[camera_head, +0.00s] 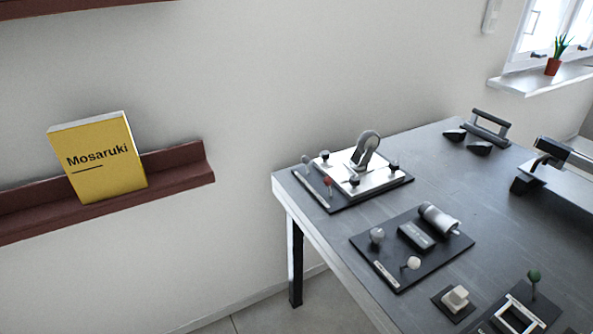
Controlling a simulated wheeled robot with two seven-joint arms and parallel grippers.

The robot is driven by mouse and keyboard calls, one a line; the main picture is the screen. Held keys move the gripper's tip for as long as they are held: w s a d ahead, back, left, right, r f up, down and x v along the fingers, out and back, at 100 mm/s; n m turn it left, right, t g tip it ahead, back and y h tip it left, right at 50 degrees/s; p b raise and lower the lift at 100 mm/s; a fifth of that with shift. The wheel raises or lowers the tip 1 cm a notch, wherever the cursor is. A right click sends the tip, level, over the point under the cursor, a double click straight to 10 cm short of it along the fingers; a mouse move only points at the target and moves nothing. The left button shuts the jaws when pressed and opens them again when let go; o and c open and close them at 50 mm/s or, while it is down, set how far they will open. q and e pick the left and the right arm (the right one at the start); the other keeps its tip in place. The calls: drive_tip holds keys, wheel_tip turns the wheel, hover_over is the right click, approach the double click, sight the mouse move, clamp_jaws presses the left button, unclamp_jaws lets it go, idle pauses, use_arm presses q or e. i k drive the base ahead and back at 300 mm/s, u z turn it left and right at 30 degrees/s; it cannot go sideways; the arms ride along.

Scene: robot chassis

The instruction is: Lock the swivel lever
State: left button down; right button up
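I cannot tell for certain which part is the swivel lever. On the back left of the grey table, a dark base (331,203) carries a white plate with an upright grey curved lever (366,147), black knobs and a small red-knobbed lever (327,182). Closer, a dark board (398,282) carries a grey cylinder (440,219), a dark labelled block (415,236) and two pale ball knobs, one at the left (376,235) and one at the front (412,263). At the front right, a green-knobbed lever (534,276) stands upright by a white frame (521,314). Neither gripper shows.
The table (420,160) has bare room between the boards. A small white block (456,298) sits near the front edge. Dark fixtures with handles (490,127) (550,163) stand at the back and right. A yellow book (100,165) leans on a red-brown wall shelf (175,184).

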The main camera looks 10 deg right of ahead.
sight(305, 158)
drive_tip(key=u, duration=1.35)
drive_tip(key=i, duration=0.75)
drive_tip(key=z, duration=1.9)
